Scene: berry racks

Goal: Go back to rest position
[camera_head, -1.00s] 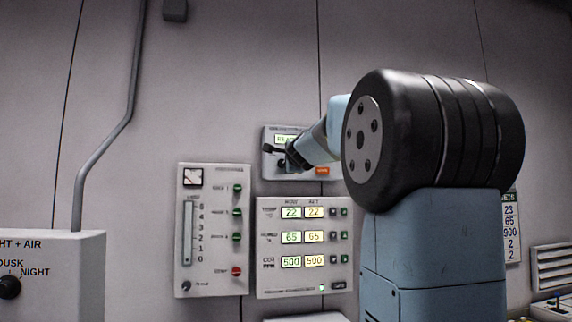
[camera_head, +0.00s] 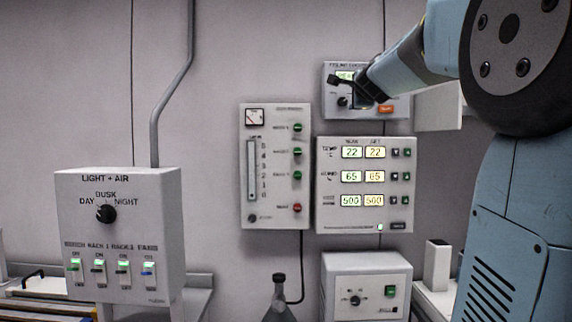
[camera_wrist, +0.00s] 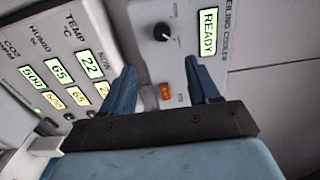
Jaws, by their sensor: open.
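Beyond the fingers that view shows the panel's (camera_wrist: 186,52) black knob, an orange button and a green display reading READY. I cannot tell whether the fingertips touch the panel. My blue arm (camera_head: 410,60) reaches in from the right of the head view.
The climate panel (camera_head: 364,222) showing 22, 65 and 500 hangs just below. A slider panel (camera_head: 272,218) is left of it, and a light and air box (camera_head: 150,240) stands front left. A white box (camera_head: 366,270) with a knob is below.

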